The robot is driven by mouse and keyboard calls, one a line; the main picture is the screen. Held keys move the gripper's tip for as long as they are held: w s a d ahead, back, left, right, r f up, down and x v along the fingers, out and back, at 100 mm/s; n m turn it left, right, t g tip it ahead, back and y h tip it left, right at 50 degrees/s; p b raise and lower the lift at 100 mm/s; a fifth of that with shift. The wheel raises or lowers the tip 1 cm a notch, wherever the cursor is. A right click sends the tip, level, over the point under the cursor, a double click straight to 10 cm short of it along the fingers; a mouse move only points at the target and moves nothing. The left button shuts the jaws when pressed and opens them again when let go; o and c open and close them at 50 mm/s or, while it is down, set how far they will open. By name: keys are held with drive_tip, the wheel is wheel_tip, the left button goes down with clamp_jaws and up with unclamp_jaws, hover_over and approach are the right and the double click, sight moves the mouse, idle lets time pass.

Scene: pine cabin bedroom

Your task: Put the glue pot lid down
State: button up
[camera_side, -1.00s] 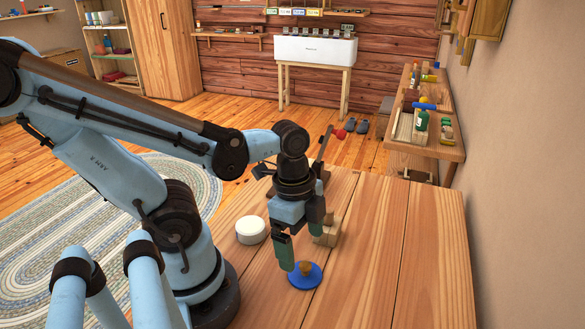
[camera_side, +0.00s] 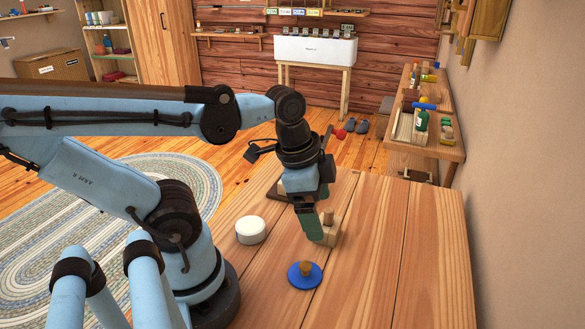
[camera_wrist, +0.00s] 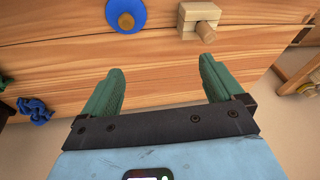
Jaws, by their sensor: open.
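The glue pot lid, a blue disc with a wooden knob (camera_side: 296,281), lies flat on the wooden table, knob up. It also shows at the top of the wrist view (camera_wrist: 140,18). My gripper (camera_side: 318,238) is above the table, behind and apart from the lid in the side view. In the wrist view its green fingers (camera_wrist: 161,66) are spread with nothing between them. A round white pot (camera_side: 251,231) stands on the table left of my gripper.
A pale wooden block with a peg (camera_side: 330,234) stands close behind my gripper; it also shows in the wrist view (camera_wrist: 188,14). The table's right side (camera_side: 420,260) is bare. A side bench with bottles (camera_side: 422,120) stands beyond.

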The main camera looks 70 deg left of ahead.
drive_tip(key=shift+w+a+r+n+t+y, duration=0.1)
drive_tip(key=shift+w+r+n+t, duration=0.15)
drive_tip(key=shift+w+n+t, duration=0.6)
drive_tip(key=shift+w+d+r+n+t+y, duration=0.1)
drive_tip(key=shift+w+r+n+t, duration=0.3)
drive_tip(key=shift+w+n, duration=0.9)
drive_tip(key=shift+w+a+r+n+t+y, duration=0.15)
drive_tip(key=shift+w+n+t, duration=0.6)
drive_tip(key=shift+n, duration=0.6)
